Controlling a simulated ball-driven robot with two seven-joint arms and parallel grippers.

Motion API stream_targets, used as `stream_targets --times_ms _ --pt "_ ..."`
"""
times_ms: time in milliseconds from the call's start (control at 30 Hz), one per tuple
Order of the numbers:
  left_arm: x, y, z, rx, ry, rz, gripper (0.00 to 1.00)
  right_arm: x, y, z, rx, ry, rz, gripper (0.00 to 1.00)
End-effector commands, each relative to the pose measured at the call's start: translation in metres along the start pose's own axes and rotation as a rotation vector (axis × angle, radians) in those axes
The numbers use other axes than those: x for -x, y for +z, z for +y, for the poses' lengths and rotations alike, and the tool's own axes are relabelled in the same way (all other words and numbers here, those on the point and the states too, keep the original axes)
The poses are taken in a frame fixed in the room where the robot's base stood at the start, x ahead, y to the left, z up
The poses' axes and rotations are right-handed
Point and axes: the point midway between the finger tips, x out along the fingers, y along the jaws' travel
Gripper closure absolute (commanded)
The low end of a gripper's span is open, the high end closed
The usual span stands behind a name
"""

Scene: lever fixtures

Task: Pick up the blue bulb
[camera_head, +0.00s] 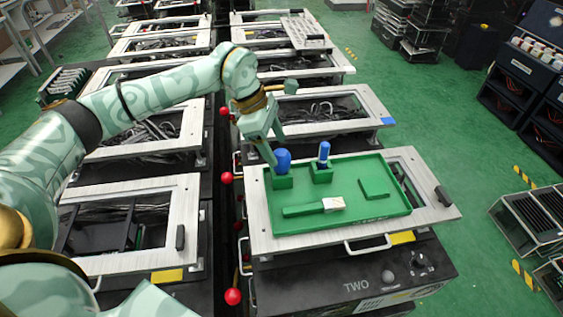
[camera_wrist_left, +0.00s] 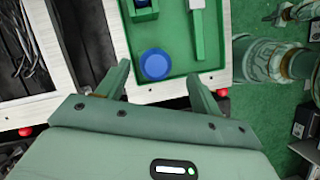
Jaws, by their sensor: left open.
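The blue bulb (camera_head: 283,160) is rounded and stands upright in a small green block holder (camera_head: 282,182) at the left of the green tray (camera_head: 340,222). In the left wrist view the bulb (camera_wrist_left: 155,65) shows as a blue disc between the fingertips. My left gripper (camera_head: 274,148) is open and points down at the bulb. In the left wrist view its fingers (camera_wrist_left: 157,74) lie to either side of the bulb, with gaps visible. Whether they are level with the bulb or above it is unclear. My right gripper is not in view.
A slimmer blue piece (camera_head: 323,153) stands in a second green holder (camera_head: 321,173) to the right. A green bar with a white end (camera_head: 313,208) and a flat green block (camera_head: 374,188) lie in the tray. Red ball levers (camera_head: 233,296) line the gap between the fixture rows.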

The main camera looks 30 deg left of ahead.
Motion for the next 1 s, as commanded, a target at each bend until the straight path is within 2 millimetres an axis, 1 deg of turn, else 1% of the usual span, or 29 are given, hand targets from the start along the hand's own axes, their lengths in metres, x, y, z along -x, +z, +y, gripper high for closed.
stream_targets --times_ms 167,400,500,667,700,767,800,833,1000 --pt "-0.012 -0.002 0.002 0.002 -0.002 0.000 0.34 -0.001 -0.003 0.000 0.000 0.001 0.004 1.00" --pt "-0.050 -0.006 0.007 0.001 -0.003 0.001 0.34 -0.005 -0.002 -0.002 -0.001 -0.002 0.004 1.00" --pt "-0.055 -0.005 0.008 0.000 0.000 0.000 0.34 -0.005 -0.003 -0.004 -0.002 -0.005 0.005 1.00" --pt "-0.054 -0.005 0.008 0.000 0.001 0.000 0.34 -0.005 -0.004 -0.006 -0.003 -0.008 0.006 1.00" --pt "-0.054 -0.005 0.008 0.000 0.001 0.000 0.45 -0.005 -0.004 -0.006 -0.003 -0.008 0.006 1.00" --pt "-0.054 -0.005 0.008 0.000 0.000 0.000 0.62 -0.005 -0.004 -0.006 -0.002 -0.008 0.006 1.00" --pt "-0.054 -0.005 0.007 0.000 0.000 0.000 0.73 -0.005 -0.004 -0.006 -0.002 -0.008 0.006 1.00" --pt "-0.054 -0.005 0.007 0.000 0.000 0.000 0.81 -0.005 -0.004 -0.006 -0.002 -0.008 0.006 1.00" --pt "-0.054 -0.005 0.008 0.000 0.000 0.000 0.82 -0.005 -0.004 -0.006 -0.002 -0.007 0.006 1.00"
